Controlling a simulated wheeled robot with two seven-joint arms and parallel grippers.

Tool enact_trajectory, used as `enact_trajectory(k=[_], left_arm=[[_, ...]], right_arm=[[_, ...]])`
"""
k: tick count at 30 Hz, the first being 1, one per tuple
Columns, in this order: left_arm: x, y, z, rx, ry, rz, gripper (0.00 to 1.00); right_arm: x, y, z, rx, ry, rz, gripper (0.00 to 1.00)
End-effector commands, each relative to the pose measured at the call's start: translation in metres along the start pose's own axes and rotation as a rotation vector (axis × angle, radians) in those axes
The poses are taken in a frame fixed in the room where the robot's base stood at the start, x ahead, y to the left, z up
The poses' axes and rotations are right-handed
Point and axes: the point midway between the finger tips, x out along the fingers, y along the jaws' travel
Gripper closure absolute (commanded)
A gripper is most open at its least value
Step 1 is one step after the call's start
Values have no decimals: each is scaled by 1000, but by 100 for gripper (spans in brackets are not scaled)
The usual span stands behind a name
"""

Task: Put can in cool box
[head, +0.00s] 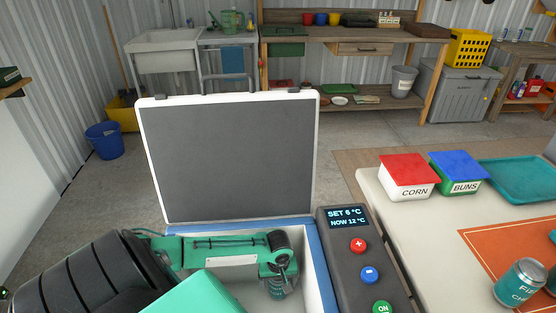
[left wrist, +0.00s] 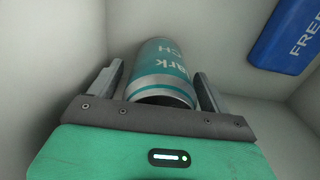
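The cool box (head: 324,270) stands in front of me with its lid (head: 230,160) up. My left arm reaches over its left side, and my left gripper (head: 279,268) points down inside. A teal can with pale lettering (left wrist: 162,72) is between the left gripper's fingers (left wrist: 160,88), inside the box's pale walls. The fingers stand on both sides of the can, with a narrow gap showing on the left one; they look open. In the head view the gripper mostly hides this can (head: 277,291). My right gripper is not in view.
A blue freezer pack (left wrist: 290,35) is in the box. A control panel (head: 362,262) reads set 6 °C, now 12 °C. On the right table (head: 425,225) are another teal can (head: 519,284), a red-lidded CORN tub (head: 407,177), a blue-lidded BUNS tub (head: 458,173) and a teal tray (head: 522,178).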

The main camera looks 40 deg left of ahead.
Motion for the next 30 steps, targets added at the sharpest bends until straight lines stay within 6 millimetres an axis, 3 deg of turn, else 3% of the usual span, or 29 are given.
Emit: enact_trajectory(k=[8, 11, 13, 21, 30], left_arm=[[-7, 0, 0, 0, 1, 0, 19], [-24, 0, -1, 1, 2, 2, 19], [-39, 0, -1, 2, 2, 1, 19], [-96, 0, 0, 1, 0, 1, 19], [-123, 0, 0, -1, -1, 0, 19]], right_arm=[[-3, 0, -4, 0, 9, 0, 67], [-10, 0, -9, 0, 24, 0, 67], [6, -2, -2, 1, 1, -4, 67], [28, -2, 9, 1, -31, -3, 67], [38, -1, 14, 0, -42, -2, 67]])
